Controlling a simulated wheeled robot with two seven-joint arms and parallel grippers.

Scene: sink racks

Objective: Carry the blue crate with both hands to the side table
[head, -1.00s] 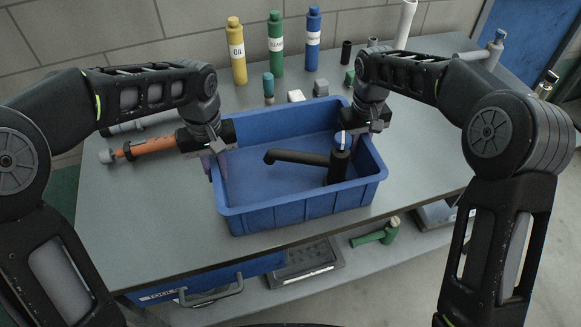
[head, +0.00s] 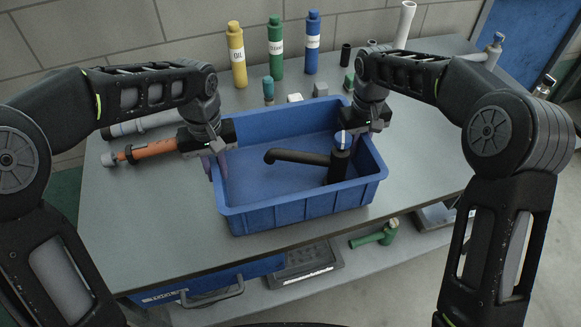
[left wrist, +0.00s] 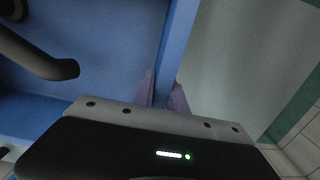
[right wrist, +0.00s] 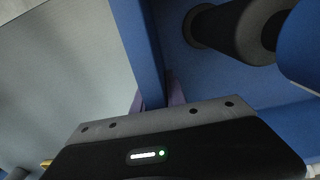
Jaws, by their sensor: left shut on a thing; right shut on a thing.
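The blue crate (head: 300,208) is over the grey table (head: 130,225), close to its front edge. I cannot tell whether its bottom touches the table. My left gripper (head: 218,160) is shut on its left wall, one finger on each side of the rim, as the left wrist view shows (left wrist: 162,95). My right gripper (head: 368,128) is shut on the right wall the same way, seen in the right wrist view (right wrist: 156,97). A black tap (head: 340,165) with a blue top stands inside the crate. I cannot tell which surface is the side table.
Yellow (head: 237,55), green (head: 275,50) and blue (head: 312,45) bottles stand behind the crate with small items. An orange tool (head: 150,148) and a grey tube (head: 145,124) lie left. A green hammer (head: 375,236) lies on the lower shelf. The table's left front is clear.

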